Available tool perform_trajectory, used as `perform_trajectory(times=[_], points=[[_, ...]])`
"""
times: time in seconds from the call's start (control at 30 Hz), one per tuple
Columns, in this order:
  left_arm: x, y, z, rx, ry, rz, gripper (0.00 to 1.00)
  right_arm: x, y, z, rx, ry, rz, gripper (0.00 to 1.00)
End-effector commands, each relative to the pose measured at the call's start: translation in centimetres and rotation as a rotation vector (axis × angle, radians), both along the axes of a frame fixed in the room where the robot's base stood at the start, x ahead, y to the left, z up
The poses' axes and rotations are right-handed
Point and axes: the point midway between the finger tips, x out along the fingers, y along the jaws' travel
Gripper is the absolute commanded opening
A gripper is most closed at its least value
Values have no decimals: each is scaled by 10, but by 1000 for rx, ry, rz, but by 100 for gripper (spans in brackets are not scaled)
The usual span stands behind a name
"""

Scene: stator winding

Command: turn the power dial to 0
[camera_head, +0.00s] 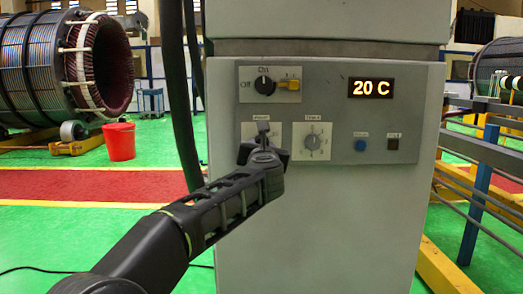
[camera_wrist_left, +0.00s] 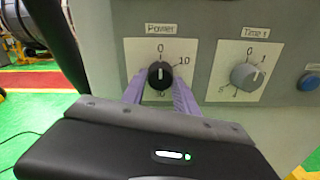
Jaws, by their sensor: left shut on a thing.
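The power dial (camera_wrist_left: 160,75) is a small black knob on a white plate labelled "Power", with 0 at the top, 10 at the upper right and 30 at the bottom. In the head view my left gripper (camera_head: 263,140) is in front of the Power plate (camera_head: 250,128) and hides most of the dial. My right gripper is in neither view.
The grey control panel (camera_head: 340,120) also carries the upper Ctrl/Off switch (camera_head: 265,85), a display (camera_head: 371,88) reading "20 C", a grey time dial (camera_head: 312,141) close to the right of my gripper, a blue button (camera_head: 361,145) and a dark button (camera_head: 393,143).

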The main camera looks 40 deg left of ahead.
Motion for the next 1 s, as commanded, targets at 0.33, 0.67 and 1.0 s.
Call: perform_trajectory(times=[0.33,0.67,1.0], points=[[0,-1,1,-5,-5,-1,0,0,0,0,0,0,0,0],[0,0,0,-4,-3,0,57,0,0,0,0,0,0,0],[-6,-4,1,-5,-4,0,57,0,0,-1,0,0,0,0]])
